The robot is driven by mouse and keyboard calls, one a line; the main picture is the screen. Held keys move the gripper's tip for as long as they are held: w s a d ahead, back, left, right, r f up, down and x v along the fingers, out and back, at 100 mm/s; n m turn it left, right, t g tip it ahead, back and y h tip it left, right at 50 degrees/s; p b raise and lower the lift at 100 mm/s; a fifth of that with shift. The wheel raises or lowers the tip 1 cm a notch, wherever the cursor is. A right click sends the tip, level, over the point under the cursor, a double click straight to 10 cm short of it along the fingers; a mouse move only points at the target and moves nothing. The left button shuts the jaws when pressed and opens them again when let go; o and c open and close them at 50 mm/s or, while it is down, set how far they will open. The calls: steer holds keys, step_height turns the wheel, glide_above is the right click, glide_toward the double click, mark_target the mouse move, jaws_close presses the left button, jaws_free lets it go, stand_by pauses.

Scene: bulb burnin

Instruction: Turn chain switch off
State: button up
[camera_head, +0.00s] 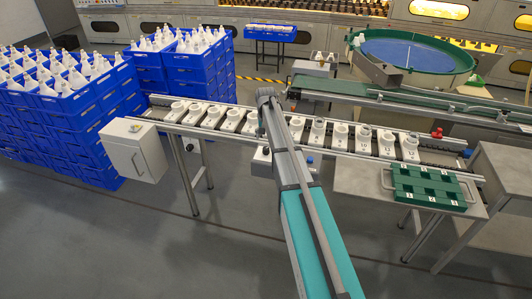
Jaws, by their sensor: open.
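My arm (318,235) reaches from the bottom edge up to a dark grey joint over the conveyor (345,140). No gripper fingers show, so I cannot see where my gripper is or what it touches. A small pale box (262,158) sits under the conveyor's middle, partly hidden by my arm. A blue knob (309,159) shows just right of my arm. I cannot tell which of these is the chain switch, or its position.
White holders with round parts line the conveyor. Blue crates (110,140) of bulbs stand at the left. A green numbered tray (430,190) lies on a grey table (350,180) at the right. A red button (437,133) is near the conveyor's right end. The front floor is clear.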

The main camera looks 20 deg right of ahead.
mark_target(266, 148)
steer(key=shift+f+b, duration=3.05)
steer(key=shift+f, duration=0.3)
steer(key=shift+c, duration=0.2)
steer(key=c, duration=1.1)
